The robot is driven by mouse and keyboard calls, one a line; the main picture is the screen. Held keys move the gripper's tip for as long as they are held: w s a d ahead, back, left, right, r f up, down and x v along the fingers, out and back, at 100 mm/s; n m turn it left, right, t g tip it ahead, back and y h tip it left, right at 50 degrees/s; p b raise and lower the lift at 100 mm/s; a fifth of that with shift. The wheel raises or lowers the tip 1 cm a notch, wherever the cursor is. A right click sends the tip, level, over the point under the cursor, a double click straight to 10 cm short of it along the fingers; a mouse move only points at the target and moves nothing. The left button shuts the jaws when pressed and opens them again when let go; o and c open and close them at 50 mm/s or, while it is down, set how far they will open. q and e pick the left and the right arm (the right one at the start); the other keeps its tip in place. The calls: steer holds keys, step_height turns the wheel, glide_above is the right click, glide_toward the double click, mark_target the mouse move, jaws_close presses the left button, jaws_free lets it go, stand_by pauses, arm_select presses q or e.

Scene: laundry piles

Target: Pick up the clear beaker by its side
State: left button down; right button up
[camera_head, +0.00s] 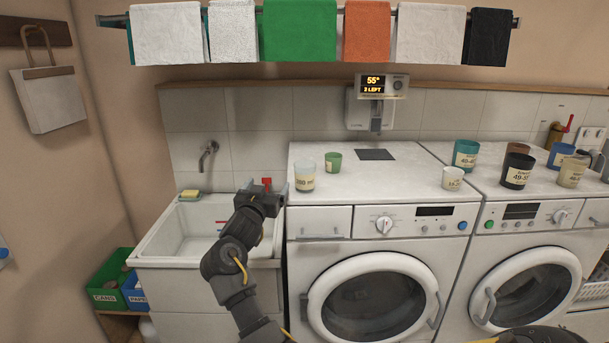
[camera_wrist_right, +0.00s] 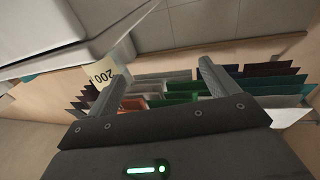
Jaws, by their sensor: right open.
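The clear beaker (camera_head: 305,180) stands upright at the front left corner of the left washing machine's top in the head view, with a pale label. In the right wrist view its label (camera_wrist_right: 108,69) reads 200 and is partly hidden behind the left-hand finger; its clear wall is hard to make out. My right gripper (camera_head: 267,184) is open and empty just left of the beaker, above the sink's right edge. In the right wrist view the fingers (camera_wrist_right: 163,70) are spread, and the label lies toward the left-hand finger, not centred between them. My left gripper is out of view.
A small green cup (camera_head: 333,161) stands behind the beaker. A white cup (camera_head: 453,178) stands farther right. Several other cups, including a dark one (camera_head: 517,171), stand on the right machine. The sink (camera_head: 160,247) is left. The machine top between the green and white cups is clear.

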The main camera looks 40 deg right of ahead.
mark_target(308, 163)
steer(key=s+d+r+g, duration=0.1)
steer(key=s, duration=0.1)
steer(key=s+d+r+m+g+h, duration=0.1)
steer(key=s+r, duration=0.1)
steer(key=s+d+r+m+g, duration=0.1)
steer(key=s+d+g, duration=0.1)
steer(key=shift+s+r+h, duration=0.15)
steer(key=shift+s+h, duration=0.1)
steer(key=shift+h, duration=0.05)
steer(key=p+x, duration=0.1)
steer(key=x, duration=0.4)
steer(key=shift+w+r+p, duration=0.1)
steer(key=shift+p, duration=0.3)
steer(key=shift+w+d, duration=0.2)
steer(key=shift+d, duration=0.15)
steer(key=shift+w+d+p, duration=0.15)
steer(key=shift+d+p, duration=0.15)
steer(key=shift+p, duration=0.15)
steer(key=x, duration=0.1)
steer(key=p+x, duration=0.2)
steer(key=shift+d+f, duration=0.25)
steer(key=shift+d, duration=0.1)
steer(key=shift+w+d+f, duration=0.15)
steer(key=shift+w+d, duration=0.1)
steer(key=shift+d, duration=0.1)
steer(key=shift+a, duration=0.2)
steer(key=shift+d, duration=0.1)
steer(key=c, duration=1.1)
steer(key=shift+o, duration=0.2)
